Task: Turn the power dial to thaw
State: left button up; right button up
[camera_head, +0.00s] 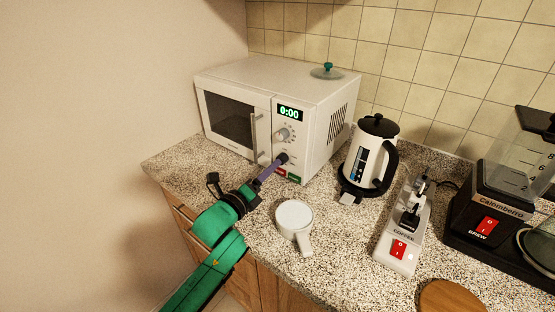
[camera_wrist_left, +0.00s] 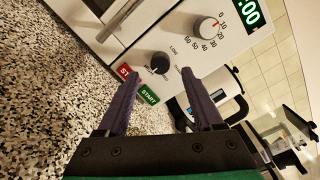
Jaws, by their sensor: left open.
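The white microwave (camera_head: 236,76) stands at the back left with its door shut and its display reading 0:00. The black power dial (camera_wrist_left: 160,63) is the lower knob on its panel, below the grey-white timer dial (camera_wrist_left: 205,30). The timer dial also shows in the head view (camera_head: 282,134). My left gripper (camera_wrist_left: 160,76) is open, its two purple fingers pointing at the panel with the power dial between and just beyond the tips. I cannot tell whether they touch it. In the head view the gripper (camera_head: 273,168) partly hides that dial. The thaw mark is not readable. My right gripper is not in view.
Red and green buttons (camera_wrist_left: 149,95) sit below the power dial. A white kettle (camera_head: 367,160) stands right of the microwave. A white handled cup (camera_head: 294,216) stands near my left arm. A white appliance (camera_head: 397,246) and coffee machine (camera_head: 488,205) fill the right counter.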

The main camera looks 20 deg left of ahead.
aim_at(282, 159)
pick_arm(q)
jog(key=x, duration=0.3)
jog(key=shift+w+r, duration=0.1)
jog(key=shift+w, duration=0.2)
jog(key=shift+w+d, duration=0.25)
jog(key=shift+w, duration=0.1)
grip_shut()
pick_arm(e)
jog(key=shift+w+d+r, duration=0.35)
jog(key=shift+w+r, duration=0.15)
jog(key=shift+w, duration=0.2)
